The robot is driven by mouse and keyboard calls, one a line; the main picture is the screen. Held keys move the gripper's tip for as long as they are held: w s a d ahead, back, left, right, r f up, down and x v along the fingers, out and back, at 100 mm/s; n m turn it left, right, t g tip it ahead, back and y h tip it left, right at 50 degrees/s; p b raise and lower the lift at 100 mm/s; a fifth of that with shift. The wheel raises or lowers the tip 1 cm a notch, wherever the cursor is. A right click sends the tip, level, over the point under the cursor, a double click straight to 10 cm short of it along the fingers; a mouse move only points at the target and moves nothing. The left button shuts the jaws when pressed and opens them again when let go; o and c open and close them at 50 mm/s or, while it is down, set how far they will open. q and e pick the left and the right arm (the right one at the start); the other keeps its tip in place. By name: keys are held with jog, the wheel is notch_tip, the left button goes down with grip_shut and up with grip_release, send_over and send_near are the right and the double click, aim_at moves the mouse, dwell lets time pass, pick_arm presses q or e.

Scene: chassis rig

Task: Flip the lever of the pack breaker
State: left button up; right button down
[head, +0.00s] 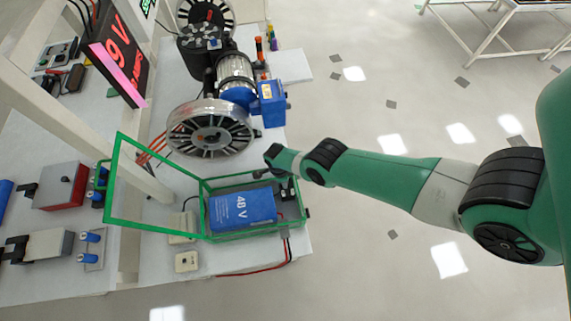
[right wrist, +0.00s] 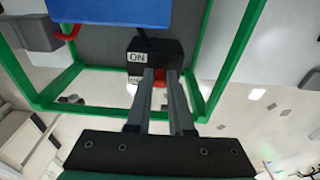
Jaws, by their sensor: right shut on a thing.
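The pack breaker (right wrist: 168,52) is a small black block with a white "ON" label, seen in the right wrist view. Its red lever (right wrist: 160,74) shows between the fingertips of my right gripper (right wrist: 160,80), which is shut on it. A second pale label beside the fingers is too unclear to read. The blue 48 V pack (head: 241,208) lies in a green-framed box (head: 257,234) with its lid frame (head: 113,187) standing open. In the head view my right gripper (head: 286,184) reaches into the box's right end, beside the pack, and mostly hides the breaker. My left gripper is out of view.
A motor with a spoked wheel (head: 210,129) stands on the bench behind the box. A pale post rises left of the box. Red and black cables (head: 289,251) run over the bench's right edge. Open floor lies to the right.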

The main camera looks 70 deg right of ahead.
jog(key=c, duration=0.8)
grip_release()
notch_tip(320, 180, up, 12)
jog(key=w+p, duration=0.1)
jog(key=p, duration=1)
jog(key=shift+a+f, duration=0.2)
jog(key=shift+a, duration=0.1)
jog(key=shift+c, duration=0.3)
